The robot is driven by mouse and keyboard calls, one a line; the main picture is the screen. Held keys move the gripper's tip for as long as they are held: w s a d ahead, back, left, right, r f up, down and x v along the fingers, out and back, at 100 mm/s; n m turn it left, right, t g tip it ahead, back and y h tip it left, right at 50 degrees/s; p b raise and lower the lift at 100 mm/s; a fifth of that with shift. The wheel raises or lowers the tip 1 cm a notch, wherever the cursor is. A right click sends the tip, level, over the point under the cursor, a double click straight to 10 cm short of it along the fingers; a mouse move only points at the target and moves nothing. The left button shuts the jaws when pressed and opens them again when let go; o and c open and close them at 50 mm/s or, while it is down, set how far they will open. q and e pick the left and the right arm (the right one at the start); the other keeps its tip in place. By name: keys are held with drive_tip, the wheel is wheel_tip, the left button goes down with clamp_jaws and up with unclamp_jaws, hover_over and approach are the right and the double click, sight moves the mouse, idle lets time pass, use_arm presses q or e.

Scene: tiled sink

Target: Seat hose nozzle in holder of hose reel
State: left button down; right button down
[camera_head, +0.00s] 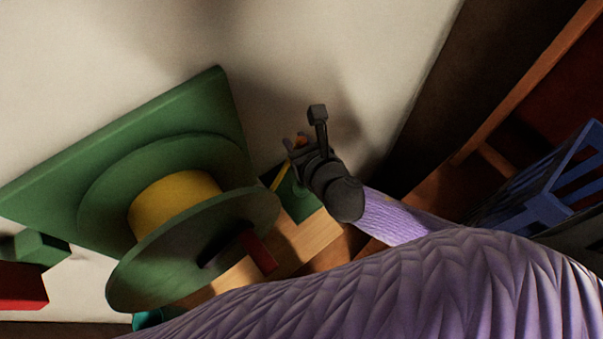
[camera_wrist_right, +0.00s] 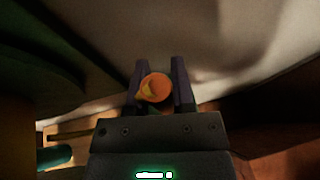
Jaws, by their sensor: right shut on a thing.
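The hose reel (camera_head: 178,195) has green discs, a yellow drum and a green back plate on the pale wall, left of centre in the head view. My right gripper (camera_head: 293,143) is to its right, close to the wall. In the right wrist view my right gripper (camera_wrist_right: 160,68) is shut on the orange nozzle (camera_wrist_right: 155,87), which shows end-on between the fingers. My left gripper is out of view.
A wooden block or ledge (camera_head: 305,240) lies below the reel and gripper. A red block (camera_head: 20,284) is at the far left. A blue slatted crate (camera_head: 545,205) stands at the right. The wall above the gripper is clear.

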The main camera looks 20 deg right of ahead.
wheel_tip(320, 180, down, 9)
drive_tip(key=b, duration=0.5)
drive_tip(key=shift+f, duration=0.2)
drive_tip(key=shift+r, duration=0.1)
drive_tip(key=c, duration=0.9)
unclamp_jaws()
drive_tip(key=o, duration=0.4)
